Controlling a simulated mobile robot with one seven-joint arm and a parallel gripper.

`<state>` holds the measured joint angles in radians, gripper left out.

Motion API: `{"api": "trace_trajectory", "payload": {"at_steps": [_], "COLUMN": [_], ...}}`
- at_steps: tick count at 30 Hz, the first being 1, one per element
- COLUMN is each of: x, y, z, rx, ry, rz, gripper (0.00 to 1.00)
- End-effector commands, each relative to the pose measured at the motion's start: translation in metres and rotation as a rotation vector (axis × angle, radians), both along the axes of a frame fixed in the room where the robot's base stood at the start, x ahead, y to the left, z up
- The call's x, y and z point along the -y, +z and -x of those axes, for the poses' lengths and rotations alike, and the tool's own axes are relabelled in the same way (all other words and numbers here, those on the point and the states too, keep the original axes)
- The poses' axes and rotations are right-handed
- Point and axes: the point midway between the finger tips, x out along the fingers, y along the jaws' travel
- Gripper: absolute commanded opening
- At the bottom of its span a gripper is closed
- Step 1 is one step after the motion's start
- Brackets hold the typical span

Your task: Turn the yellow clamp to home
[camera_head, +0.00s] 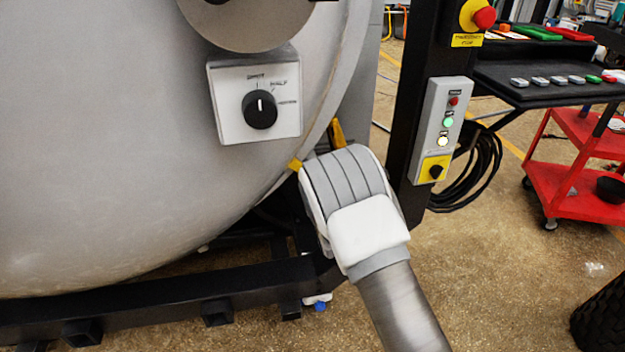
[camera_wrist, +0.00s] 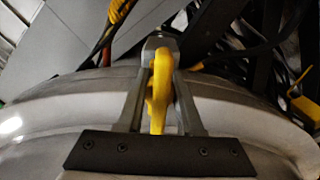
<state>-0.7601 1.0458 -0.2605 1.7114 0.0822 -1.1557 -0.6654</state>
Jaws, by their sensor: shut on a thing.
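The yellow clamp (camera_wrist: 160,88) is in the middle of the wrist view, between the two fingers of my gripper (camera_wrist: 160,75). The fingers are shut on it. It stands at the rim of the large grey furnace door (camera_wrist: 60,145). In the head view my arm hides most of the clamp and all of my fingers. A small yellow piece (camera_head: 295,164) shows at the left of my wrist, by the edge of the door (camera_head: 110,150). I cannot tell whether it is part of the same clamp.
A white plate with a black dial (camera_head: 260,110) is on the door above my wrist. A grey button box (camera_head: 443,125) and a red emergency stop (camera_head: 484,18) are on the black post to the right. A red cart (camera_head: 575,180) stands farther right. Cables show behind the rim.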

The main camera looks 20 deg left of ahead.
Motion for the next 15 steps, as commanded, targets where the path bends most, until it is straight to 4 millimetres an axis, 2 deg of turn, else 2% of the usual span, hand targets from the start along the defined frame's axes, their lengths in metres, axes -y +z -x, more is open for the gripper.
{"api": "trace_trajectory", "payload": {"at_steps": [5, 6, 8, 15], "x": [-0.0009, -0.0009, -0.0009, -0.0003], "y": [-0.0010, -0.0010, -0.0009, -0.0006], "z": [0.0012, 0.0012, 0.0011, 0.0004], "rx": [-0.004, -0.004, -0.004, -0.001], "ry": [0.002, 0.002, 0.002, 0.001], "rz": [-0.001, -0.001, -0.001, 0.000], "gripper": [0.00, 0.37, 0.47, 0.47]}}
